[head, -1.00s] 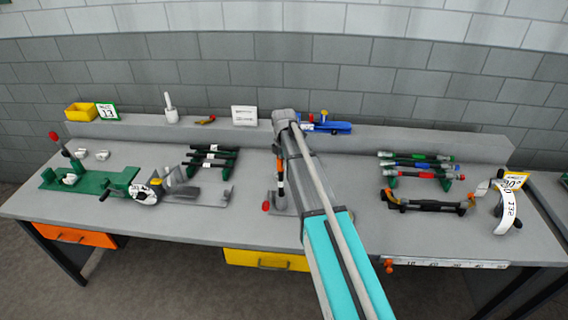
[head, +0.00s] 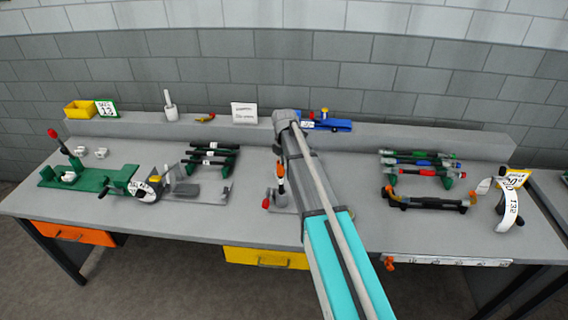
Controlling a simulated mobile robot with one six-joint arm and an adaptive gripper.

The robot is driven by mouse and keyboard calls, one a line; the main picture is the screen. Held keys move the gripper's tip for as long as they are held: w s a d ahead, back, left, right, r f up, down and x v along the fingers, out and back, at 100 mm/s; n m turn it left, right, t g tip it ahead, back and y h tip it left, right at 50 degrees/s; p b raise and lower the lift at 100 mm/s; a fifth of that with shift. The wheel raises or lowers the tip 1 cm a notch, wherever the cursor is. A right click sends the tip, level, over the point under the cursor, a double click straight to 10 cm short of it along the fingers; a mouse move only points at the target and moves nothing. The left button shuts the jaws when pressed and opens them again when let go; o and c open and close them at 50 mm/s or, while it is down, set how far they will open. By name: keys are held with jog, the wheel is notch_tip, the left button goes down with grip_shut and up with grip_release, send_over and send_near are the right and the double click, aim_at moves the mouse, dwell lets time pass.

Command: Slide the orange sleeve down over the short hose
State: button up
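A small orange sleeve (head: 279,166) shows just left of my arm, near the middle of the bench. Below it is a short dark hose (head: 282,186) with a pale band, standing upright at a grey fixture with a red knob (head: 265,203). The sleeve appears in line with the hose top; whether it is around the hose or only above it is too small to tell. My arm reaches over the bench from the lower right. My gripper is mostly hidden behind the arm's end, so its fingers and any hold on the sleeve cannot be made out.
Left stand a rack of dark hoses (head: 210,153), a round-dial tool (head: 145,190) and a green fixture (head: 90,178). Right are a rack of coloured-end hoses (head: 418,162), a black-orange tool (head: 428,202) and a white curved gauge (head: 508,208). A blue tool (head: 328,125) lies on the back ledge.

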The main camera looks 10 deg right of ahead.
jog(key=shift+o, duration=1.4)
jog(key=shift+r, duration=0.15)
notch_tip(320, 180, up, 9)
jog(key=p, duration=0.9)
jog(key=shift+r+p, duration=0.15)
jog(key=shift+p, duration=0.15)
jog(key=s+f+m+b, duration=0.3)
jog(key=s+m, duration=0.5)
jog(key=s, duration=0.1)
jog(key=s+f+m+b, duration=0.4)
jog(key=s+m, duration=0.4)
jog(key=s, duration=0.1)
jog(key=s+f+m+b, duration=0.4)
jog(key=s+m, duration=0.4)
jog(key=s, duration=0.1)
jog(key=shift+s+a+f, duration=0.15)
jog(key=shift+s, duration=0.2)
